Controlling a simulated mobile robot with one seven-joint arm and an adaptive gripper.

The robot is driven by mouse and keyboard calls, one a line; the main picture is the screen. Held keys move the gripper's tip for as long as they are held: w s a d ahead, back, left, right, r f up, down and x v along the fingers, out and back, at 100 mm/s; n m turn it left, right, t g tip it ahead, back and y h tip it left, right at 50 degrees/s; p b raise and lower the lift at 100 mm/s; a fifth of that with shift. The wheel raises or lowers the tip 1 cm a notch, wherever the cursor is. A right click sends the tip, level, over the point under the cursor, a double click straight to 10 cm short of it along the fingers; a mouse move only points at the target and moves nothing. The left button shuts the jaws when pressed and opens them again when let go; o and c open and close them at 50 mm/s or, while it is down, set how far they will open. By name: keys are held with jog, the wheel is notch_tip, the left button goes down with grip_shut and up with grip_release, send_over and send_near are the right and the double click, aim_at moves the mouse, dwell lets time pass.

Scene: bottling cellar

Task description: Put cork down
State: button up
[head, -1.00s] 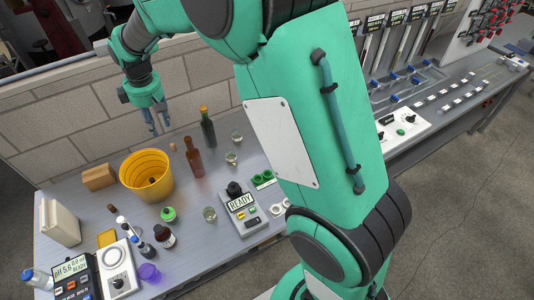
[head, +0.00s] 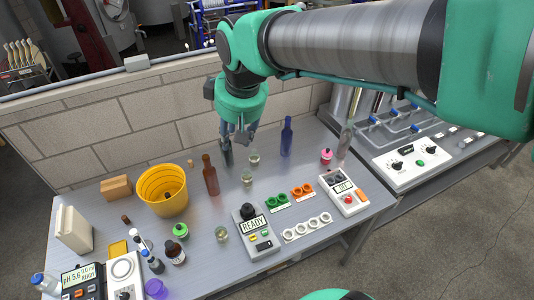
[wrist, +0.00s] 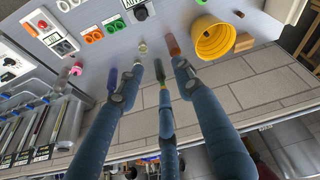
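A darker brown cork-like piece (head: 126,219) lies left of the bucket. My gripper (head: 238,138) is above the back of the bench, right of the tan cork and by a dark green bottle (head: 227,153) that it partly hides. In the wrist view, my gripper's fingers (wrist: 156,76) are spread apart with no cork seen between them. The green bottle (wrist: 159,69) shows between the fingertips there. I cannot make out the tan cork in the wrist view.
A brown bottle (head: 210,176), small glasses (head: 254,159) and a blue bottle (head: 287,137) stand near my gripper. The yellow bucket (head: 162,205) and a cardboard-coloured block (head: 116,188) are left. The READY device (head: 256,231) is in front. The block wall (head: 140,125) bounds the back.

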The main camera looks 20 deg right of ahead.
jog(key=s+d+m, duration=0.2)
jog(key=s, duration=0.6)
jog(key=s+d+f+m+t, duration=0.1)
jog(key=s+d+m, duration=0.1)
jog(key=s, duration=0.6)
jog(key=shift+s+d+m+t, duration=0.3)
jog(key=shift+s+d, duration=0.05)
jog(key=shift+f, duration=0.15)
notch_tip(320, 180, down, 6)
jog(key=b, duration=0.6)
jog(key=shift+o, duration=0.5)
